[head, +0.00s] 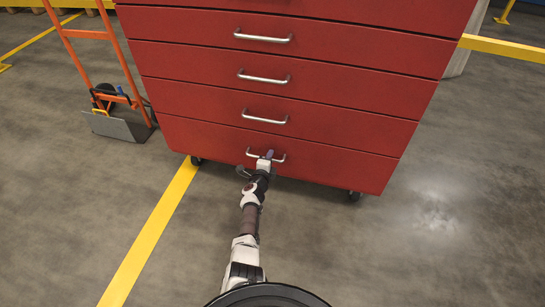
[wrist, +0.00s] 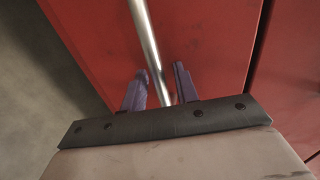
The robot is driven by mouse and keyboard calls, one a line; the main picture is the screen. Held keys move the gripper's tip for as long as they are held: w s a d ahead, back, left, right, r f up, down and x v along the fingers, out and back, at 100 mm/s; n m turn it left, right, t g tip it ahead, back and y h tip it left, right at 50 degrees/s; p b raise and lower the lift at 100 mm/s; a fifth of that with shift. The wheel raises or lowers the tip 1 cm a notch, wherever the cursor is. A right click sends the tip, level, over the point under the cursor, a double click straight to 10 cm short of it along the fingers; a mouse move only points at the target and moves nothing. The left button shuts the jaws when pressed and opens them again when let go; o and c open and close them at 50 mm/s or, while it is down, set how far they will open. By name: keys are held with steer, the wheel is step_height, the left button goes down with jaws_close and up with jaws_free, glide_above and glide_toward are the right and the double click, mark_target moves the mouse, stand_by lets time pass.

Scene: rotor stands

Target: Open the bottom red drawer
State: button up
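The bottom red drawer (head: 335,164) is the lowest front of the red cabinet, and it looks flush with the fronts above. Its silver bar handle (head: 281,159) is partly covered by my gripper (head: 267,156) in the head view. In the wrist view, the handle (wrist: 147,42) runs down between the two purple fingers of my gripper (wrist: 158,84). The fingers stand apart on either side of the bar, with a visible gap on each side. The red drawer front (wrist: 212,45) lies just behind them.
Several more closed drawers with silver handles (head: 264,118) sit above. The cabinet stands on casters (head: 354,196). An orange hand truck (head: 115,95) stands at the left. A yellow floor line (head: 150,235) runs left of my arm. Open grey floor lies to the right.

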steer(key=shift+c, duration=0.3)
jaws_close()
